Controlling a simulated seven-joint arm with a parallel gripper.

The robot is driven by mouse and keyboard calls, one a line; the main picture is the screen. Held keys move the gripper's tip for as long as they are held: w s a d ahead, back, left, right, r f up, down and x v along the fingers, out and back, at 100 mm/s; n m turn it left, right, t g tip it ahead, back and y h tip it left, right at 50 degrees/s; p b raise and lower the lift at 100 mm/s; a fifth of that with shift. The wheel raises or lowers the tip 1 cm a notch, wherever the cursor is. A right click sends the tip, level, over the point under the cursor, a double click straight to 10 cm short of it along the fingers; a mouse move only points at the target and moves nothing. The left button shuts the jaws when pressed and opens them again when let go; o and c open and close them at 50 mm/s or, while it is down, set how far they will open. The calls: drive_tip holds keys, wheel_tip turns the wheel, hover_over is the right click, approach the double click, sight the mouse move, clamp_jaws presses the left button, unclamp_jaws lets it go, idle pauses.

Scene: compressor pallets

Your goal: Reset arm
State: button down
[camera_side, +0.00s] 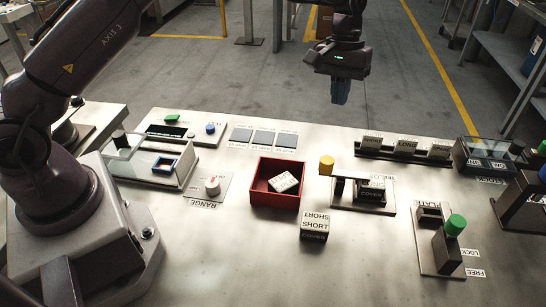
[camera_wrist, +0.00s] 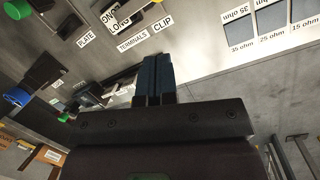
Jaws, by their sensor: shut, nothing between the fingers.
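My gripper (camera_side: 341,92) hangs in the air above the floor beyond the table's back edge, pointing down, with its dark blue fingers together. In the wrist view my gripper (camera_wrist: 155,78) shows its two fingers side by side with nothing between them. It is clear of the table and touches nothing. The rest of my arm rises at the left of the side view.
A red box (camera_side: 260,199) holds a white-labelled block; another block, marked SHORT (camera_side: 314,227), stands beside it. Around them are a yellow-knobbed fixture (camera_side: 327,165), a green-knobbed plate fixture (camera_side: 455,225), a range dial (camera_side: 212,187) and a glass-sided case (camera_side: 142,170). The air around my gripper is free.

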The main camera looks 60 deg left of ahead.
drive_tip(key=s+a+r+m+t, duration=0.1)
drive_tip(key=s+r, duration=0.4)
drive_tip(key=s, duration=0.5)
drive_tip(key=s+a+r+m+t+y, duration=0.1)
drive_tip(key=s+r, duration=0.4)
drive_tip(key=s, duration=0.6)
drive_tip(key=s+a+r+m+t+y, duration=0.1)
drive_tip(key=s+a+r+t, duration=0.3)
drive_tip(key=s, duration=0.7)
drive_tip(key=shift+a+r+m+t, duration=0.3)
drive_tip(key=shift+r+m+t, duration=0.3)
drive_tip(key=shift+m, duration=0.3)
